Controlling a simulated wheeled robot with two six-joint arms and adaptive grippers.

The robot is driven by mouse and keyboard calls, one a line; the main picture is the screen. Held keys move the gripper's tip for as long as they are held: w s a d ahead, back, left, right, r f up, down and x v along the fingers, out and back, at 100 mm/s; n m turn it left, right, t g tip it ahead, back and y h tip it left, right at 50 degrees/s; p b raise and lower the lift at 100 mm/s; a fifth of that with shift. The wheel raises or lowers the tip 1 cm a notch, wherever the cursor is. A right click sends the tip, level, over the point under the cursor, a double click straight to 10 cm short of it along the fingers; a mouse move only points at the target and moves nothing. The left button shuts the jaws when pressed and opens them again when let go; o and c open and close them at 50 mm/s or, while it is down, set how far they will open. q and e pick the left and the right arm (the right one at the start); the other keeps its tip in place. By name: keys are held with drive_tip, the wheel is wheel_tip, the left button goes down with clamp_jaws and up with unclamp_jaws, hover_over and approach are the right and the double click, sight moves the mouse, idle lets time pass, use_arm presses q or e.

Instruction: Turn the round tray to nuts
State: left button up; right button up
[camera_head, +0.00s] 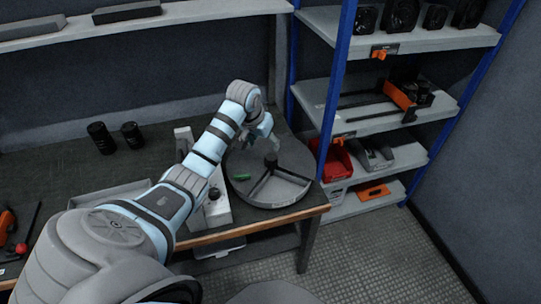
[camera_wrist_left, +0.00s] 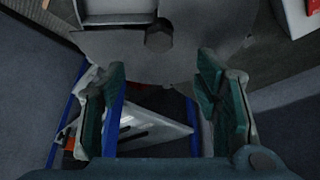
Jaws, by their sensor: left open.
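The round tray (camera_head: 296,158) is a grey disc with raised dividers and a dark centre hub, on the right end of the workbench. A small green piece (camera_head: 241,178) lies in its left part. A small label at its front rim is too small to read. My left gripper (camera_head: 262,135) is over the tray's far side, partly hidden by its own wrist. In the left wrist view its two dark green fingers (camera_wrist_left: 163,95) are wide apart with nothing between them. The tray (camera_wrist_left: 115,42) is ahead of them there, with its hub at the top centre. My right gripper is out of view.
A blue-post shelf rack (camera_head: 335,90) stands close right of the tray, with a red bin (camera_head: 338,163) on it. A light-coloured device (camera_head: 215,205) sits left of the tray, under my arm. Two black cylinders (camera_head: 101,138) stand farther left on the bench (camera_head: 60,175).

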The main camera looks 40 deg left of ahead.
sight(271, 157)
use_arm(q)
drive_tip(key=b+x, duration=0.3)
drive_tip(key=x, duration=0.7)
drive_tip(key=shift+f, duration=0.25)
drive_tip(key=shift+c, duration=0.6)
drive_tip(key=shift+d, duration=0.1)
clamp_jaws()
